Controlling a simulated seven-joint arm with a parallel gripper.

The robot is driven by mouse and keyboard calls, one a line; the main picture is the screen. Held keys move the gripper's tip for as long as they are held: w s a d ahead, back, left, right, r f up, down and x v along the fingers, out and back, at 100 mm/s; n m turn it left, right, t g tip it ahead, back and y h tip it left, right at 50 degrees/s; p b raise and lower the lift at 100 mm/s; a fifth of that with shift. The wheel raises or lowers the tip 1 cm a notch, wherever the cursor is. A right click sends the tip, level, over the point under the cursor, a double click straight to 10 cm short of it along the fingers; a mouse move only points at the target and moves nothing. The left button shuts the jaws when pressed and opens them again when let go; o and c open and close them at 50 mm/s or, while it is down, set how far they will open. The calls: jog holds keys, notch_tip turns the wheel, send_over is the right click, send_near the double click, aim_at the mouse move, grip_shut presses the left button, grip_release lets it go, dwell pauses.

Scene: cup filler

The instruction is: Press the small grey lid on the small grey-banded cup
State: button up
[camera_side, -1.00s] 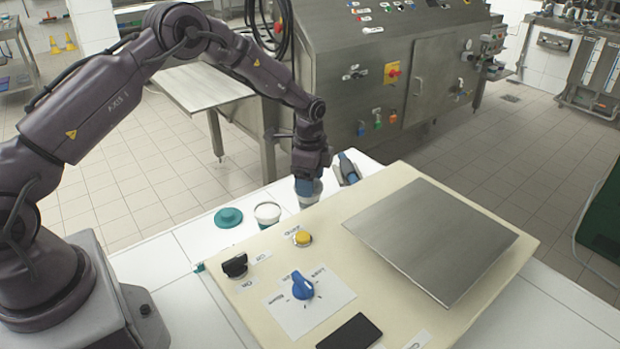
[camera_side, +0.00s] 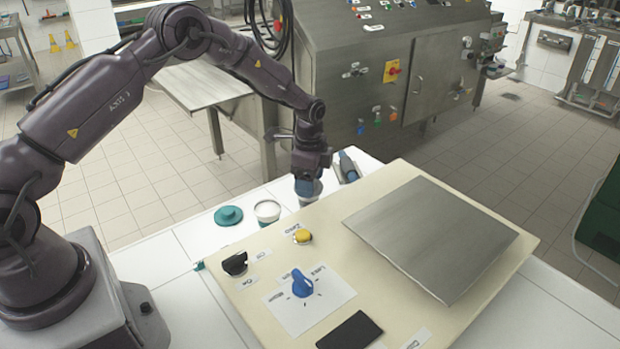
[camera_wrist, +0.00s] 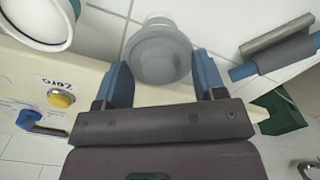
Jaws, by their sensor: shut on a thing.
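The small grey lid (camera_wrist: 160,57) is between the two blue fingers of my gripper (camera_wrist: 163,72) in the wrist view. My gripper is shut on it, one finger at each side. The small grey-banded cup (camera_side: 307,199) stands on the white table under my gripper in the side view. A pale part of this cup (camera_wrist: 158,21) shows past the lid in the wrist view. The lid is over the cup's mouth, but whether it is fully seated cannot be told. In the side view, my gripper (camera_side: 308,187) hides most of the lid.
A larger green-banded cup (camera_side: 267,212) with white contents stands open to the left, beside a teal lid (camera_side: 228,216). A blue-and-grey tool (camera_side: 347,167) lies to the right. The cream panel (camera_side: 330,232) with knobs and a metal plate (camera_side: 430,238) is close in front.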

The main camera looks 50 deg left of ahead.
jog(key=o, duration=1.2)
jog(key=shift+c, duration=0.2)
notch_tip(320, 180, up, 13)
